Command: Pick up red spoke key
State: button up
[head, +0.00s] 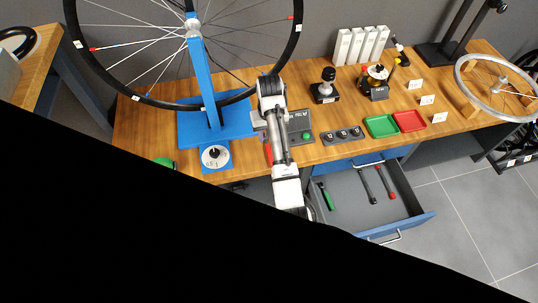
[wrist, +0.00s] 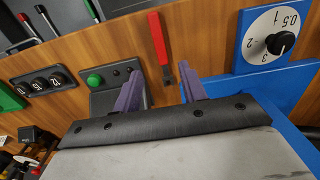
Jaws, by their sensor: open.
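The red spoke key (wrist: 158,40) lies on the wooden bench, with a red handle and a short metal end. In the wrist view the handle points up and away, and the metal end sits between my gripper's two purple fingers. My gripper (wrist: 160,73) is open, with one finger on each side and nothing held. In the head view a bit of the red key (head: 268,153) shows beside my arm, near the bench's front edge; my arm hides the rest.
A blue wheel stand with a dial (head: 215,157) is close on the right in the wrist view. A grey box with a green button (wrist: 95,80) is close on the left. An open drawer (head: 345,190) with several tools juts out below the bench.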

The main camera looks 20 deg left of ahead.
notch_tip(320, 180, down, 3)
jog(key=shift+p, duration=0.3)
jog(key=shift+s+d+f+p, duration=0.1)
jog(key=shift+f+p, duration=0.3)
jog(key=shift+f, duration=1)
jog(key=shift+s+f+p, duration=0.1)
jog(key=shift+f+p, duration=0.25)
jog(key=shift+f, duration=1)
jog(key=shift+c, duration=0.4)
grip_shut()
